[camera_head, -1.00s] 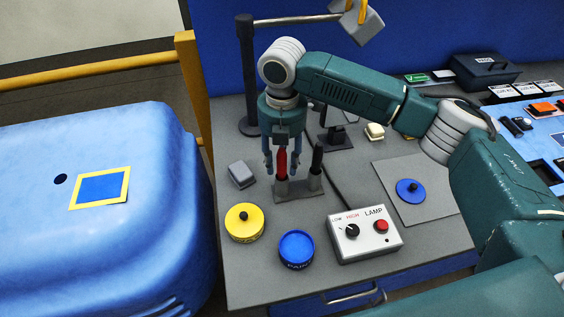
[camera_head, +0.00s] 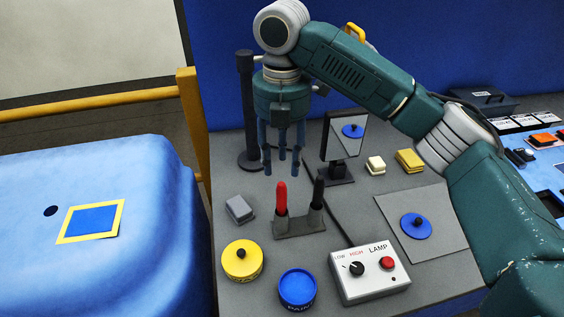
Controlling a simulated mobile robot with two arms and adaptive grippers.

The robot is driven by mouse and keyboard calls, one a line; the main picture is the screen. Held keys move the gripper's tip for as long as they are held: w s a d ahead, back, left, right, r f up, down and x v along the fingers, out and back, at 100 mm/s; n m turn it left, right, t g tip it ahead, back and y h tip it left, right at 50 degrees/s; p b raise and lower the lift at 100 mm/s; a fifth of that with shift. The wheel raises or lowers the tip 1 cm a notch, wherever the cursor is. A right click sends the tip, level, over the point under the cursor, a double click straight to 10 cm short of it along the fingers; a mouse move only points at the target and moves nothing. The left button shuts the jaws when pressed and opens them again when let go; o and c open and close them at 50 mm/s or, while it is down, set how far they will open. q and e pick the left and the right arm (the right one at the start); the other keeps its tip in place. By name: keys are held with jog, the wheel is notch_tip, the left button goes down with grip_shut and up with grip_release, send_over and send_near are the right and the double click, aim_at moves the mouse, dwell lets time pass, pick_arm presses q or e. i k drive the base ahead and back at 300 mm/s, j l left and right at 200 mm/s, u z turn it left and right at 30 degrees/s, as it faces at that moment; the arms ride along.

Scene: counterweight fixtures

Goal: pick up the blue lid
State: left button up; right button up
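The blue lid (camera_head: 416,226) is a round disc with a dark knob. It lies flat on a grey mat (camera_head: 440,240) on the right part of the bench. Its reflection shows in a small mirror (camera_head: 345,136). My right gripper (camera_head: 282,168) points down, empty, above a red marker in a holder, up and left of the lid. Its fingers are apart. A blue paint pot (camera_head: 297,289) stands at the front of the bench. My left gripper is not in view.
The marker holder (camera_head: 300,224) carries the red marker (camera_head: 282,198) and a black one. A lamp control box (camera_head: 368,275) stands between the blue pot and the mat. A yellow-lidded pot (camera_head: 242,260), a grey block (camera_head: 239,209) and yellow blocks (camera_head: 410,160) stand around.

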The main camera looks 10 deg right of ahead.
aim_at(416, 227)
jog(key=z, duration=1.5)
